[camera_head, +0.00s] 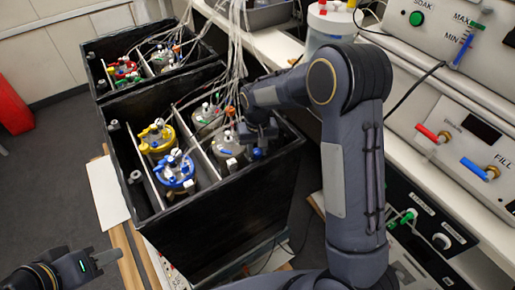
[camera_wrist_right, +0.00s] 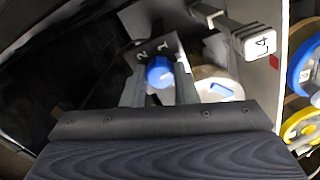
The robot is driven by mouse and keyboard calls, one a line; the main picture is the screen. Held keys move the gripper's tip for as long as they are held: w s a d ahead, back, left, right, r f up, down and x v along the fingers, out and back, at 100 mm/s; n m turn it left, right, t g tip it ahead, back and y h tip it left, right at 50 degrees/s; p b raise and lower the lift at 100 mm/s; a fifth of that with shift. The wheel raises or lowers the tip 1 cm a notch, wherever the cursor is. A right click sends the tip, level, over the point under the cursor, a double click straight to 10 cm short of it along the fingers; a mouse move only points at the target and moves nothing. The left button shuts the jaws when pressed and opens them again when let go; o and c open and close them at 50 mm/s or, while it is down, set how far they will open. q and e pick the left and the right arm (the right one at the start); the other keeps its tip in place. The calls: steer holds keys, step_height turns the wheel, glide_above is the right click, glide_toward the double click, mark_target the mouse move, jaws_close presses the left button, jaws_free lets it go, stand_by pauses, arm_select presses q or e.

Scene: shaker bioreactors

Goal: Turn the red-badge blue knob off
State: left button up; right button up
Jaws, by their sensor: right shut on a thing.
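A blue knob (camera_wrist_right: 160,72) sits between the two fingers of my right gripper (camera_wrist_right: 160,80) in the right wrist view. The gripper is shut on it, against a grey plate (camera_wrist_right: 150,48) marked 2 and 1. In the head view, the knob (camera_head: 257,153) shows just below my right gripper (camera_head: 258,132), inside the near black box. A small red square (camera_wrist_right: 274,61) is on the white panel beside it; I cannot tell if it is the knob's badge. My left gripper (camera_head: 85,263) is at the lower left, away from the box; its finger opening is unclear.
The near black box (camera_head: 225,222) holds several vessels with yellow and blue lids, white dividers and tubes. Another black box (camera_head: 92,50) stands behind it. A pale block marked 4 (camera_wrist_right: 258,42) is close to my right fingers. Control panels (camera_head: 455,130) line the right.

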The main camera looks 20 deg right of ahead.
mark_target(258, 151)
steer(key=shift+m, duration=0.5)
steer(key=o, duration=1)
steer(key=shift+r, duration=3.95)
